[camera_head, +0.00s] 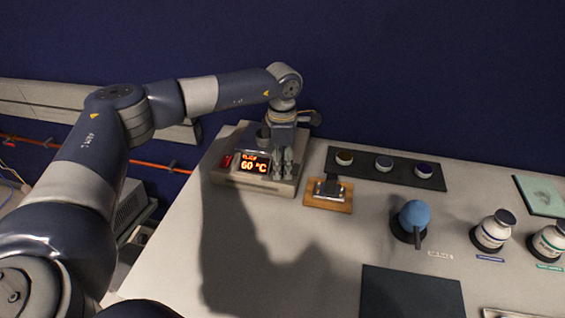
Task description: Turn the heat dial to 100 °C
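The hot plate unit (232,177) stands at the back left of the table. Its lit display (254,163) reads 60 °C in orange, with a small red switch (227,161) to its left. My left gripper (283,172) points down at the right part of the unit, just right of the display. Its fingers are close together. The heat dial is not visible; the gripper covers that part of the unit. I cannot tell whether the fingers touch or hold anything. My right gripper is not in view.
Right of the unit is a wooden block with a metal piece (329,195). A black rack (434,180) holds three small round containers. A blue bulb (414,215), white bottles (493,232) and a dark mat (412,294) lie further right. The front-left table (185,250) is clear.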

